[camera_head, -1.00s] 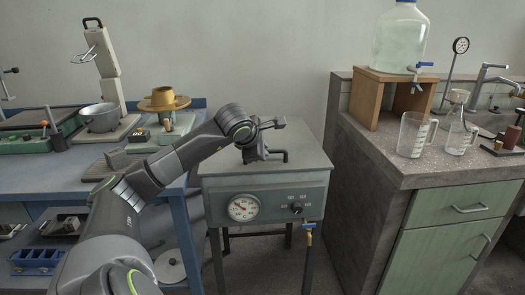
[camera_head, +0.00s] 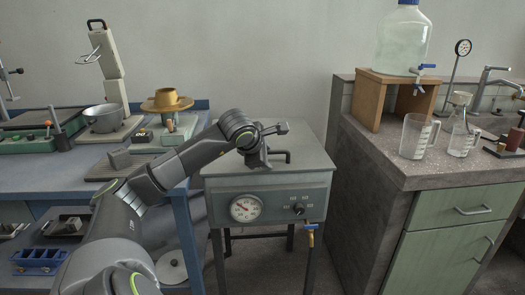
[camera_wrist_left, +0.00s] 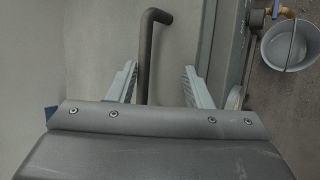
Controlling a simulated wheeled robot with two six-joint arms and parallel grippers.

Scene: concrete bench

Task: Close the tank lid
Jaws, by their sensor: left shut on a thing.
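The tank (camera_head: 275,190) is a grey metal box on legs with a round dial on its front. Its lid (camera_head: 312,150) is a flat grey plate lying level across the top, with no gap seen at the front edge. A dark bent handle (camera_head: 281,153) rises from the lid. My left gripper (camera_head: 268,146) is at this handle, low over the lid. The lid's back edge is partly hidden by my arm. My right gripper is not in view.
A blue bench (camera_head: 30,180) with a metal bowl (camera_head: 104,117) and equipment stands left of the tank. A stone-topped counter (camera_head: 440,175) with glass jugs (camera_head: 414,137) stands close on the right. A grey bucket (camera_wrist_left: 290,45) hangs below a tap in the left wrist view.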

